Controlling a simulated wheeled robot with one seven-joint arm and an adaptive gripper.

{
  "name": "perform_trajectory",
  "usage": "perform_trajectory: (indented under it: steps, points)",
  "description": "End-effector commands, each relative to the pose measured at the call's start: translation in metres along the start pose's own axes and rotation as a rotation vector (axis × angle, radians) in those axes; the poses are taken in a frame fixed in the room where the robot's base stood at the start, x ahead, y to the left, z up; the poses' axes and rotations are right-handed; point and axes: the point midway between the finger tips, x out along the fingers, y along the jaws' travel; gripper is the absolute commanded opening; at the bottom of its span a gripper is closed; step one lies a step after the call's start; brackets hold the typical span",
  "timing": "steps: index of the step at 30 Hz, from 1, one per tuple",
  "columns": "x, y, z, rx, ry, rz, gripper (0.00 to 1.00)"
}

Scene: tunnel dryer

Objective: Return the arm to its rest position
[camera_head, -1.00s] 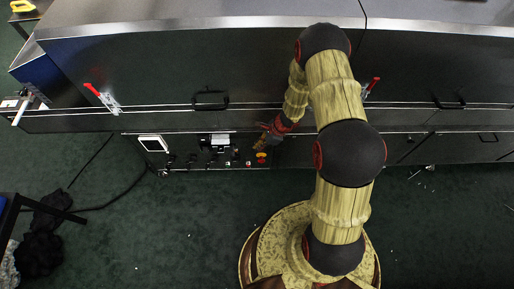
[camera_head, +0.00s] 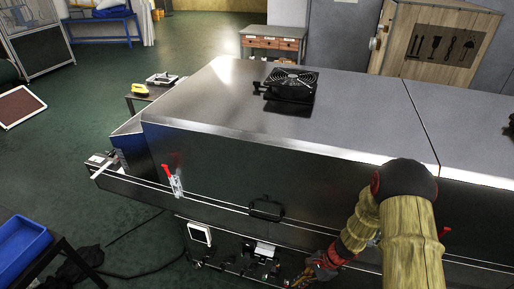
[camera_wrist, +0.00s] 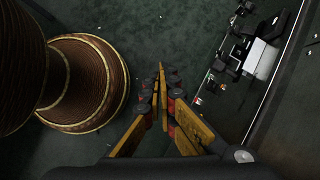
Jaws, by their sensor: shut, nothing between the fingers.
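My arm reaches in from the lower right of the head view, bent in front of the dryer's long steel side. My gripper (camera_head: 308,279) points down and left near the dryer's lower control panel (camera_head: 235,256), at the bottom edge of the picture. In the wrist view my gripper (camera_wrist: 163,76) is shut and empty, its yellow and black fingers together above the dark green floor. The control panel (camera_wrist: 247,48) lies to its right there. I cannot tell the exact gap between the fingers and the panel.
The steel tunnel dryer (camera_head: 225,100) fills the middle, with a black fan (camera_head: 290,84) on top and a red-handled latch (camera_head: 173,181) on its side. A blue bin (camera_head: 20,247) stands at lower left. Green floor (camera_head: 80,140) is open at left.

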Motion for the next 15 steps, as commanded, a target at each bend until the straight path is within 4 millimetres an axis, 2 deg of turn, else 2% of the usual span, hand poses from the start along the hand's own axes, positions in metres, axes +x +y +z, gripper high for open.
perform_trajectory:
  steps: [1,8,15]
  points:
    - [-0.016,0.002,0.012,-0.070,0.001,0.013,0.00]
    - [-0.094,0.018,0.059,-0.407,0.037,0.085,0.00]
    - [-0.183,0.047,0.108,-0.760,0.146,0.165,0.00]
